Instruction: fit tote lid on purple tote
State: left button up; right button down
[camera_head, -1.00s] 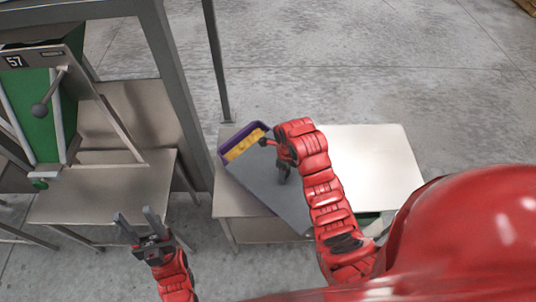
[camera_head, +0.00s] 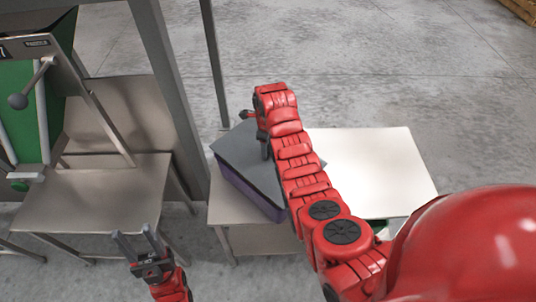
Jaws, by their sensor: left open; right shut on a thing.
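The grey tote lid (camera_head: 240,152) lies over the top of the purple tote (camera_head: 246,193), which stands on the left part of the metal table. Only the tote's front side shows under the lid; its inside is hidden. Whether the lid is fully seated cannot be told. My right gripper (camera_head: 264,142) is over the lid and shut on it, with its hold partly hidden by my arm. My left gripper (camera_head: 138,244) is open and empty at the lower left, well apart from the tote.
The metal table (camera_head: 375,170) is clear on its right. A second metal table (camera_head: 105,195) stands at left, below a green weigher chute (camera_head: 38,120) with a ball-ended lever (camera_head: 30,88). A grey frame post (camera_head: 172,95) rises between the tables. A pallet corner shows at the top right.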

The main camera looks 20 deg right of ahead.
notch_tip(320, 180, down, 3)
jog(key=shift+r+p, duration=0.2)
jog(key=shift+p, duration=0.55)
jog(key=shift+f, duration=0.2)
jog(key=shift+c, duration=1.8)
grip_release()
jog(key=shift+r, duration=0.1)
